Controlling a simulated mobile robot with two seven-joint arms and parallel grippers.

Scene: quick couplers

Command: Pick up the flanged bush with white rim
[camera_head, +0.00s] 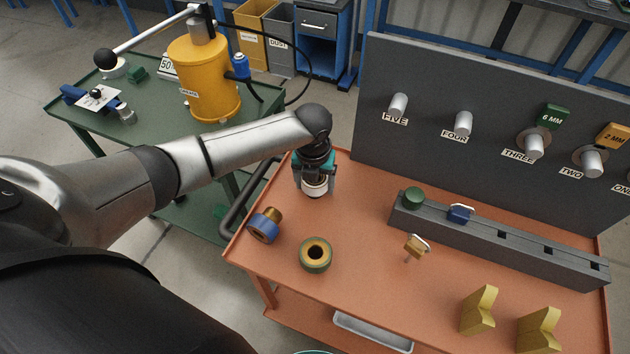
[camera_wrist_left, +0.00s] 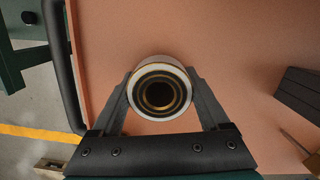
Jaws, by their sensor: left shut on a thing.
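The flanged bush with white rim (camera_head: 314,189) is between the fingers of my left gripper (camera_head: 315,184), over the far left part of the orange bench. In the left wrist view the bush (camera_wrist_left: 159,67) shows its white rim and dark bore ringed with brass, with one finger of the left gripper (camera_wrist_left: 160,92) on each side. The gripper is shut on it. I cannot tell whether the bush touches the bench top. My right gripper is not in view.
A blue-rimmed bush (camera_head: 265,225) lies on its side nearby, and a green-rimmed bush (camera_head: 316,254) stands in front. A grey rail (camera_head: 500,242) and a pegboard (camera_head: 470,85) stand to the right.

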